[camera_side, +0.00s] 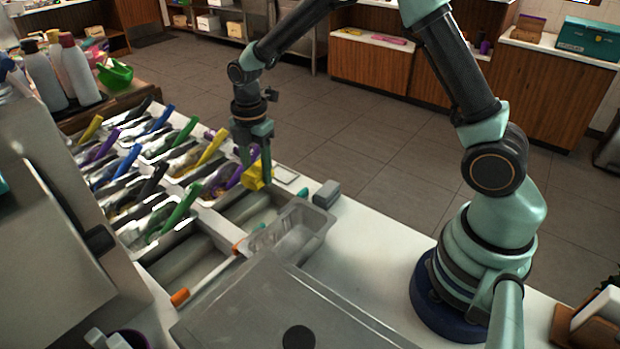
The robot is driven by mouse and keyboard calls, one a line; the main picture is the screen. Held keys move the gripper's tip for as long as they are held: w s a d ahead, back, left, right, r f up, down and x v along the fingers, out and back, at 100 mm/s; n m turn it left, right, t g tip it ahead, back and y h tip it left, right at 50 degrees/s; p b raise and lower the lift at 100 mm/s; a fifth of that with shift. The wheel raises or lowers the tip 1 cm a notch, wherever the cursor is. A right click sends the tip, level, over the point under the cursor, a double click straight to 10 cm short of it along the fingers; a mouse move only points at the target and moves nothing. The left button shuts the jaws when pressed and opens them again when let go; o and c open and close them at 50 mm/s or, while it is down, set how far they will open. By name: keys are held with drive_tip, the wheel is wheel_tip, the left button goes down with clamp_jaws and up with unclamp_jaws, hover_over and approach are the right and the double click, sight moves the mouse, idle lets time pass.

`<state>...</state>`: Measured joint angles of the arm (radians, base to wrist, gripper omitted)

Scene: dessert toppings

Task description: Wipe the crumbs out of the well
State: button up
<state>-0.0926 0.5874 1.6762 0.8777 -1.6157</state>
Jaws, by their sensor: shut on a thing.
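My gripper (253,160) points down, shut on a yellow wiping cloth or sponge (257,177). It holds the yellow piece near the back end of an empty grey well (243,210). From this angle I cannot tell whether the yellow piece touches the well or hangs above it. A second well without toppings (185,264) lies closer to the camera. No crumbs can be made out in either well at this size.
Several topping wells with coloured-handled scoops (180,208) fill the left. A clear empty tub (291,236) and a grey block (326,194) are right of the wells. An orange-ended tool (180,297) lies in front. A grey lid (290,310) covers the near counter. Bare white counter (375,250) lies rightward.

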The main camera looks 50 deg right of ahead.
drive_tip(key=shift+w+a+f, duration=0.1)
drive_tip(key=shift+a+f, duration=0.1)
drive_tip(key=shift+f, duration=0.25)
approach(267, 220)
drive_tip(key=shift+s+a+f, duration=0.1)
drive_tip(key=shift+a+f, duration=0.25)
drive_tip(key=shift+f, duration=0.55)
drive_tip(key=shift+s+a+f, duration=0.1)
drive_tip(key=shift+a+f, duration=0.25)
drive_tip(key=shift+f, duration=0.5)
drive_tip(key=shift+s+a+f, duration=0.1)
drive_tip(key=shift+a+f, duration=0.25)
drive_tip(key=shift+f, duration=0.55)
drive_tip(key=shift+f, duration=0.65)
drive_tip(key=shift+a, duration=0.1)
